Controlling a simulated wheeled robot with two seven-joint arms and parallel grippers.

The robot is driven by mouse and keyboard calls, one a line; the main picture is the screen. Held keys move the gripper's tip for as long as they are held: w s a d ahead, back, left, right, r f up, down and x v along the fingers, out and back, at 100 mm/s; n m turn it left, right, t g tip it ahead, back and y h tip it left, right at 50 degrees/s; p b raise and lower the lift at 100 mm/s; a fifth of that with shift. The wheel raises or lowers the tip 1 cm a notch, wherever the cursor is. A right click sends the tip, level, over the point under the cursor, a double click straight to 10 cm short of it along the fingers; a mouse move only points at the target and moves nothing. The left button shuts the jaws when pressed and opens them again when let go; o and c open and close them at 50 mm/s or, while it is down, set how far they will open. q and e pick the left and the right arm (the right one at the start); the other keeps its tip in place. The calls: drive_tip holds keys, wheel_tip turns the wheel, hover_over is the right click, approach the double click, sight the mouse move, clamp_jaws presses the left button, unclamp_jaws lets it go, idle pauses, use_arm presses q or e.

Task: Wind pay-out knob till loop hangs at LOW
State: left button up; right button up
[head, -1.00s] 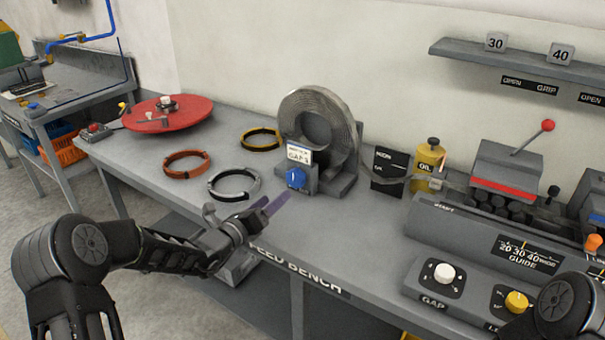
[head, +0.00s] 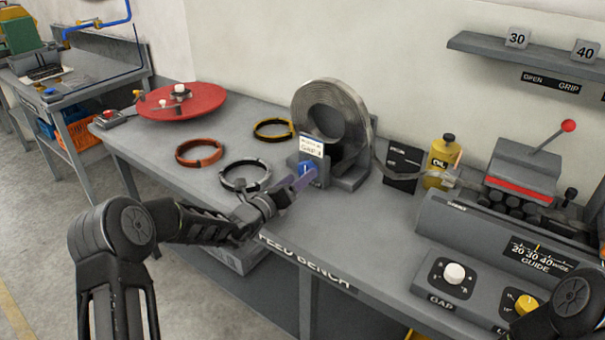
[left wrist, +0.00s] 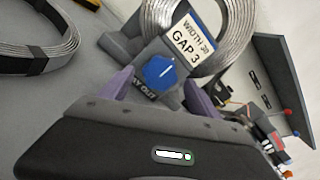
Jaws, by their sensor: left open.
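The blue pay-out knob (head: 306,168) sits on the front of the coil stand, under a white card; the left wrist view shows it closer (left wrist: 159,72), with a white pointer line and a label partly reading "AY OUT". The grey metal coil (head: 331,112) stands upright behind it. A strip loop (head: 398,177) sags from the coil towards the right, in front of a dark level board (head: 402,167); the board's marks are too small to read. My left gripper (head: 296,184) is open, its purple fingers pointing at the knob, one on either side in the wrist view (left wrist: 155,88). Contact cannot be told.
Orange (head: 200,153), black (head: 245,176) and yellow-black (head: 273,131) rings lie on the bench left of the stand. A red turntable (head: 180,101) is further left. A yellow oil can (head: 443,162) and the guide machine (head: 500,235) stand to the right.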

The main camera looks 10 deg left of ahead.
use_arm(q)
drive_tip(key=shift+x, duration=1.3)
drive_tip(key=c, duration=1.4)
